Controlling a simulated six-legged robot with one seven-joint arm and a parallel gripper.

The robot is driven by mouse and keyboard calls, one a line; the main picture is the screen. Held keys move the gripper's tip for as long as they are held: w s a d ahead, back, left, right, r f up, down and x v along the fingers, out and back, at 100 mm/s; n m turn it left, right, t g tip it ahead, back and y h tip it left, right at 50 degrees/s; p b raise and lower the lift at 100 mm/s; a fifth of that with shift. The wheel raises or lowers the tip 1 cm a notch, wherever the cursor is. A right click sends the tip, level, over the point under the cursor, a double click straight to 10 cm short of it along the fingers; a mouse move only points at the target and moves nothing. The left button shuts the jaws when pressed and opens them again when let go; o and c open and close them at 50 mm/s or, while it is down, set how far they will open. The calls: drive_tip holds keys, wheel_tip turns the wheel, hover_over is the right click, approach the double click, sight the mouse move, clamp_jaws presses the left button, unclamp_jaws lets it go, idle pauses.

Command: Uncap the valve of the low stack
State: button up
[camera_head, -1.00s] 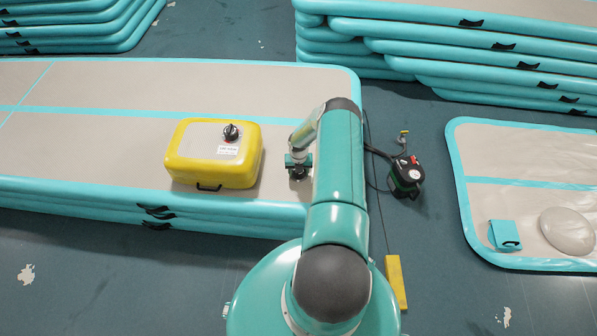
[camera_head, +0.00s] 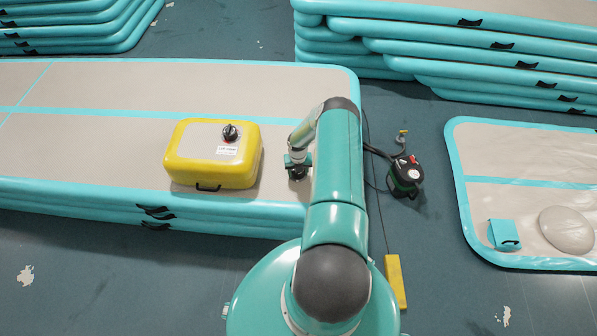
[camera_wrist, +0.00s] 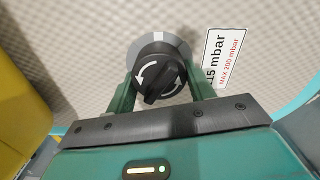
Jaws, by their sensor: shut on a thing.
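The low stack (camera_head: 90,150) of grey-topped tracks with teal edges lies at the left in the head view. My gripper (camera_head: 297,172) points down at its top near the right end. In the wrist view my gripper (camera_wrist: 160,95) is shut on a black valve cap (camera_wrist: 160,78), with one green finger on each side. The cap has a raised grip bar and white curved arrows. It sits in a grey ring with a white mark at the top. What lies under the cap is hidden.
A yellow box (camera_head: 190,155) with a black knob sits on the stack, left of my gripper. A black pump (camera_head: 405,175) with a hose stands on the floor to the right. A pressure label (camera_wrist: 225,55) is beside the valve.

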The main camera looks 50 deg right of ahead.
drive_tip(key=shift+m, duration=0.5)
drive_tip(key=m, duration=0.5)
drive_tip(key=shift+w, duration=0.15)
drive_tip(key=shift+m, duration=0.4)
drive_tip(key=m, duration=0.4)
drive_tip(key=shift+w, duration=0.15)
drive_tip(key=m, duration=0.3)
drive_tip(key=shift+w+m, duration=0.1)
drive_tip(key=shift+m, duration=1.3)
